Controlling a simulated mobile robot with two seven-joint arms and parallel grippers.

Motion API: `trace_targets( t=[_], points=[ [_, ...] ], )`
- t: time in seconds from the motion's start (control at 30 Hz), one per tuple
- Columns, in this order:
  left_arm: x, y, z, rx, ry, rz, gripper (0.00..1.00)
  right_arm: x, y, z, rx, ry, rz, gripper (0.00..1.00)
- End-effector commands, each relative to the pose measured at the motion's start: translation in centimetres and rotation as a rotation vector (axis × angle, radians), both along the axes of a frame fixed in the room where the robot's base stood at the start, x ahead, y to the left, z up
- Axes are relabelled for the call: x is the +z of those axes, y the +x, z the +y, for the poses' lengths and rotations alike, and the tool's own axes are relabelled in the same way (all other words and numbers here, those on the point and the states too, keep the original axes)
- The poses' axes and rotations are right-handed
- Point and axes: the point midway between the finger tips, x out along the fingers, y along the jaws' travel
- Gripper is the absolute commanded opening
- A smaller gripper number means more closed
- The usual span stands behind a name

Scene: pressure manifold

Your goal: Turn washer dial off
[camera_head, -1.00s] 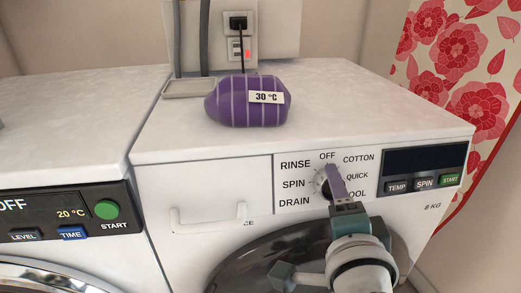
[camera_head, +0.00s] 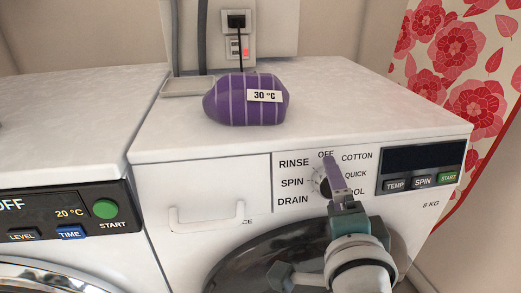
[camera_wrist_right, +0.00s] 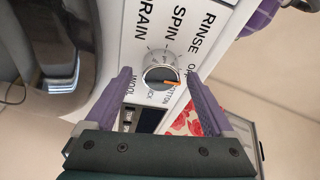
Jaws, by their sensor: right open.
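The washer dial (camera_head: 322,182) is a round knob on the right washer's white front panel, ringed by the labels OFF, COTTON, QUICK, WOOL, DRAIN, SPIN and RINSE. In the right wrist view the dial (camera_wrist_right: 160,78) has an orange pointer, which points roughly between OFF and COTTON. My right gripper (camera_head: 330,160) is in front of the panel, with its purple fingers covering the dial's right side in the head view. In the wrist view the right gripper (camera_wrist_right: 159,74) is open, with a fingertip on each side of the dial. Whether they touch it is unclear. My left gripper is not in view.
A purple striped bundle (camera_head: 240,101) tagged 30 °C and a grey tray (camera_head: 188,87) sit on the washer top. A second machine (camera_head: 70,120) stands to the left. The washer's buttons (camera_head: 423,183) are right of the dial, and its drawer handle (camera_head: 205,215) is to the left.

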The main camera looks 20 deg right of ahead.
Motion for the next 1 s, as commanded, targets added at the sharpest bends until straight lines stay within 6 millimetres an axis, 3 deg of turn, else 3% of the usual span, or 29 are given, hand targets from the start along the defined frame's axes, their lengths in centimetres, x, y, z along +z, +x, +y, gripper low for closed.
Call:
trace_targets(
  t=[0.5,1.0],
  points=[
    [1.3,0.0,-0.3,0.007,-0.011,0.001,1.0,1.2,-7.8,4.0,0.0,0.001,0.003,0.88],
    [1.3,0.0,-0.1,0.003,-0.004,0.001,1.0,1.3,-8.4,4.4,0.0,0.001,0.0,0.88]
  ],
)
